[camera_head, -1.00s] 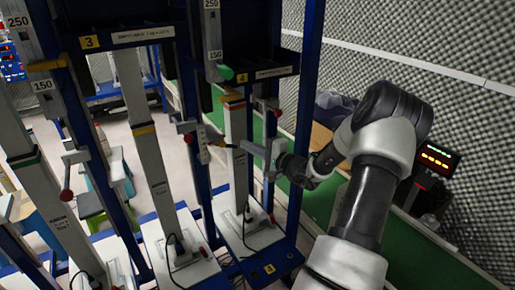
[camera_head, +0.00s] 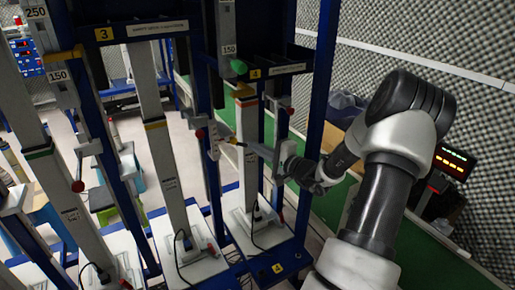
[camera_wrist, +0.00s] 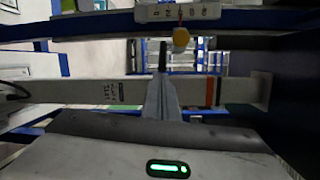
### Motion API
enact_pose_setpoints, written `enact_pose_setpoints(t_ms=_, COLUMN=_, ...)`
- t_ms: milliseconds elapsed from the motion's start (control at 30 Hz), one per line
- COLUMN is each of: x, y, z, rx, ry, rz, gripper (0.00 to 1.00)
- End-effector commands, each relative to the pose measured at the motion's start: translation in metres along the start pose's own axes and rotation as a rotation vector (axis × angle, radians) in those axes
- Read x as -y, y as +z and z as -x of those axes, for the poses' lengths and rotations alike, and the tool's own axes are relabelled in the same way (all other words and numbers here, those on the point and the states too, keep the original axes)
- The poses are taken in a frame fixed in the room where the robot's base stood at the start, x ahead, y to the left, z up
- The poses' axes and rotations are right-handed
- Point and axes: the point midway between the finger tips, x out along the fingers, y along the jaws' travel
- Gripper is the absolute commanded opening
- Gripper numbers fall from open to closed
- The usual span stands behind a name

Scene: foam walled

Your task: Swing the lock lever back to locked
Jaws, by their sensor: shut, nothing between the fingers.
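A small yellow-orange knob, which I take for the lock lever's handle (camera_head: 233,140), shows beside the rack post at station 4. In the wrist view a yellow knob (camera_wrist: 181,40) hangs at a labelled blue bar, just beyond and slightly right of my fingertips. My gripper (camera_head: 247,145) is shut and empty, reaching left across the front of the white column (camera_head: 249,178). Its narrow grey fingers also show in the wrist view (camera_wrist: 163,48). A small gap appears between fingertips and knob, but depth is hard to judge. The lever's arm is mostly indistinct.
Red knobs sit on a neighbouring post (camera_head: 199,133) and right of the column (camera_head: 290,111). Blue uprights (camera_head: 318,110) stand close to my wrist. Another white column (camera_head: 162,160) is to the left. A small lit display (camera_head: 453,162) stands at right, before a foam wall.

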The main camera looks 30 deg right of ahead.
Motion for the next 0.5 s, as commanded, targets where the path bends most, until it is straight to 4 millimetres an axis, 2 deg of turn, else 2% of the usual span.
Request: enact_pose_setpoints(t_ms=500, x=-0.012, y=0.045, z=0.010, rx=0.004, ry=0.000, rz=0.003, gripper=0.00)
